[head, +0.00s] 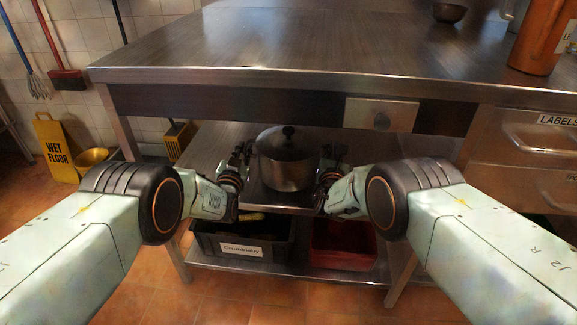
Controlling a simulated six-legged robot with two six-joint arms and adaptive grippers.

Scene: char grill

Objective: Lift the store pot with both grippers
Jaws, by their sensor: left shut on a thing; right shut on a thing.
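The store pot (287,172) is a metal pot with a dark lid and a black knob, upright at the front of the middle shelf under the steel table. My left gripper (246,157) is at the pot's left side, shut on its left handle. My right gripper (327,160) is at the pot's right side, shut on its right handle. The handles themselves are mostly hidden by the grippers. I cannot tell whether the pot's base touches the shelf.
A dark labelled crate (240,240) and a red crate (343,246) sit on the lower shelf. A yellow wet-floor sign (56,147) stands at left.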

